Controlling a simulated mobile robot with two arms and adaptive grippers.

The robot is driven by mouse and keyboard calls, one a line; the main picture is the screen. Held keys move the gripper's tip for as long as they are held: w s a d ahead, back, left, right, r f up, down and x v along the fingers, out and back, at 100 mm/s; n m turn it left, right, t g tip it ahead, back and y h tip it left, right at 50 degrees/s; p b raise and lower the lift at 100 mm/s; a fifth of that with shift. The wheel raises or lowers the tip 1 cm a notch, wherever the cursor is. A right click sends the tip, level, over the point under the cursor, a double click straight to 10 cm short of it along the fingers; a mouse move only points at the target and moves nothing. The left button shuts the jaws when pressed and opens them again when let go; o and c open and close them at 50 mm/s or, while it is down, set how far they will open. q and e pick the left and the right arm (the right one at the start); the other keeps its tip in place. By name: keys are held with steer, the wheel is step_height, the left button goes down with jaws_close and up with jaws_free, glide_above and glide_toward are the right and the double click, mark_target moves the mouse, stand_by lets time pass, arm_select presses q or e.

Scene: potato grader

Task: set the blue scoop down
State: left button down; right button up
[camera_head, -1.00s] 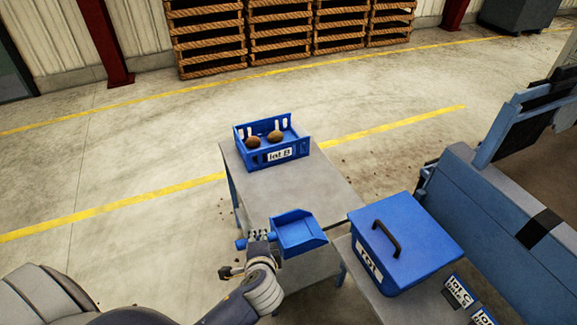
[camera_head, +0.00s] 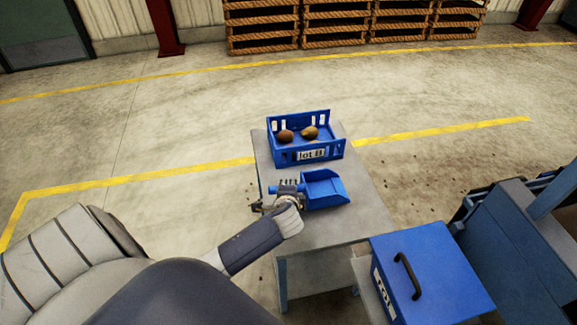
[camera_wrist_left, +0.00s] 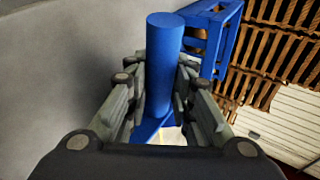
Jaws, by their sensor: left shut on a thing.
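The blue scoop (camera_head: 324,189) is at the front part of the grey table, its open pan toward the right. My left gripper (camera_head: 287,187) is shut on the scoop's handle. In the left wrist view the round blue handle (camera_wrist_left: 163,65) stands between the two fingers of the left gripper (camera_wrist_left: 165,85). The pan shows over the tabletop; I cannot tell whether it touches the surface. My right gripper is not in view.
A blue crate labelled lot B (camera_head: 306,157) with two potatoes stands behind the scoop on the grey table (camera_head: 365,205). A lidded blue box (camera_head: 440,270) with a black handle stands at the lower right. Bare tabletop lies right of the scoop.

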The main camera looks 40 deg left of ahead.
arm_select(q)
steer(key=w+a, duration=0.2)
steer(key=shift+w+a+f, duration=0.15)
steer(key=shift+w+a, duration=0.1)
steer(key=shift+w, duration=0.1)
steer(key=shift+f, duration=0.35)
step_height(320, 180, down, 2)
steer(key=shift+f, duration=0.4)
steer(key=shift+f+b, duration=0.15)
steer(key=shift+b, duration=0.15)
steer(key=c, duration=1.4)
jaws_free()
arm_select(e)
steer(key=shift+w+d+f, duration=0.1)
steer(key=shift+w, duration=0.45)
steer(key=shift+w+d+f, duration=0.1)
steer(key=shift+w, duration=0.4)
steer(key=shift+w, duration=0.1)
